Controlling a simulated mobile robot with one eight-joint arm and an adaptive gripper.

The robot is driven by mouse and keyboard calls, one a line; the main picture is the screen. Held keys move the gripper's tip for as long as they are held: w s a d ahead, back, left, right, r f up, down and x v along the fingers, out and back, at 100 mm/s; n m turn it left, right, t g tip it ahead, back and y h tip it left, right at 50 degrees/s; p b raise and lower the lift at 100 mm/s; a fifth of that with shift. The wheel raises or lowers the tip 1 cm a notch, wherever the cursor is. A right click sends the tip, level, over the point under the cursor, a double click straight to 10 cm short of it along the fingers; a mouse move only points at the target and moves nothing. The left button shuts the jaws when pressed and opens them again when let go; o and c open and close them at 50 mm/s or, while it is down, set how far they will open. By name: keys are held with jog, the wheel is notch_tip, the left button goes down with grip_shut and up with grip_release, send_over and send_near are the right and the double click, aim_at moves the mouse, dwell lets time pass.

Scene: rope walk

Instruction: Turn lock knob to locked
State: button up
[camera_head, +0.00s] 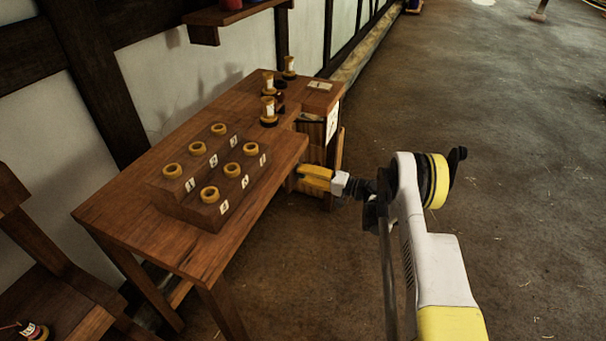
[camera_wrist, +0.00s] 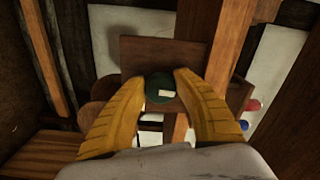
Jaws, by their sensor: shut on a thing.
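The lock knob (camera_wrist: 154,84) is a dark green round piece with a short pale mark on its face, in the middle of the wrist view. My gripper (camera_wrist: 160,80) has its two yellow fingers closed on the knob from both sides. In the head view my gripper (camera_head: 304,174) reaches in beside the right end of the wooden table, against a small wooden cabinet (camera_head: 312,134). The knob is hidden there behind the table corner and my fingers. I cannot tell from the mark whether the knob stands at locked.
The wooden table (camera_head: 150,224) carries a stepped rack (camera_head: 228,191) with several yellow rings and number labels. Several spools (camera_head: 268,110) stand at its back. A chair (camera_head: 52,268) is at the lower left. The floor (camera_head: 530,190) to the right is clear.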

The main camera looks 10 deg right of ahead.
jog(key=shift+n, duration=0.5)
jog(key=o, duration=1.1)
jog(key=shift+o, duration=0.2)
jog(key=v, duration=1.2)
